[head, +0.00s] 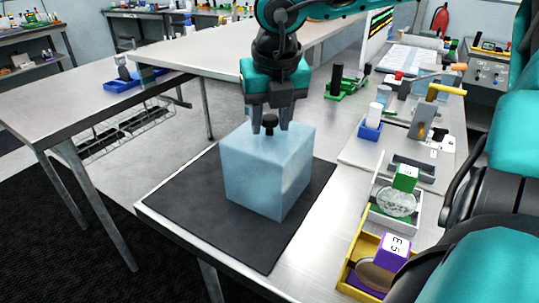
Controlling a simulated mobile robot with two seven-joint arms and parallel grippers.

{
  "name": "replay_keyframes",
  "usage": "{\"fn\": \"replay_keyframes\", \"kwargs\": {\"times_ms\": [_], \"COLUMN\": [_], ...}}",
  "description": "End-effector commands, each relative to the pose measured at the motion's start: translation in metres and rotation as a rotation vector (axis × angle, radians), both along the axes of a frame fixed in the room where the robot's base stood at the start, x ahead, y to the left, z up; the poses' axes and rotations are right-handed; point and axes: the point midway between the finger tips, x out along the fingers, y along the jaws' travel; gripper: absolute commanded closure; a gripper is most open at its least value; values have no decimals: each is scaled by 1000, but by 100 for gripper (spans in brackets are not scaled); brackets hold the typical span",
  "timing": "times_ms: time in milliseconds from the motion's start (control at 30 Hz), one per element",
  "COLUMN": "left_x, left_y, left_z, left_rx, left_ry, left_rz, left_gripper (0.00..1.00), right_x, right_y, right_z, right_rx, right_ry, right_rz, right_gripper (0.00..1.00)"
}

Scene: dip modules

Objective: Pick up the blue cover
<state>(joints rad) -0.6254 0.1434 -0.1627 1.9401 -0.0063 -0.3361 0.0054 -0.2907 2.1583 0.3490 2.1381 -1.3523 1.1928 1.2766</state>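The blue cover (262,172) is a pale blue, box-shaped block with a black knob (270,123) on top. It stands on a dark mat (190,203) near the front left of the metal bench. My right gripper (271,124) points straight down over the cover. Its two fingers are spread, one on each side of the knob, with small gaps showing between them and the knob. The fingertips are close to the cover's top face; I cannot tell if they touch it. What is under the cover is hidden. My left gripper is out of view.
Right of the cover are a grey tray (376,219) with a green-and-white item, a yellow bin (350,275) holding a purple block, and a blue holder (370,130) with a white bottle. The mat's front part is clear. Another table (60,105) stands left.

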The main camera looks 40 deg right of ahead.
Motion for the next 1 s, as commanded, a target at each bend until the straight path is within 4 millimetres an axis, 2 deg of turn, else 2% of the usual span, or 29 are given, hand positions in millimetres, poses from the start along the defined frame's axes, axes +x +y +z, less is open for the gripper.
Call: {"fn": "replay_keyframes", "kwargs": {"times_ms": [67, 400, 833, 1000], "left_x": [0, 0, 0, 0], "left_y": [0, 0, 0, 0], "left_z": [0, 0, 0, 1], "left_rx": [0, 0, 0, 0], "left_ry": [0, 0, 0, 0], "left_rz": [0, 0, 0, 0], "left_gripper": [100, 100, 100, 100], "right_x": [0, 0, 0, 1], "right_y": [0, 0, 0, 0], "right_z": [0, 0, 1, 9], "right_rx": [0, 0, -1, -1], "right_ry": [0, -1, -2, -3], "right_rz": [0, 0, 0, -1], "right_gripper": [67, 99, 100, 100]}}
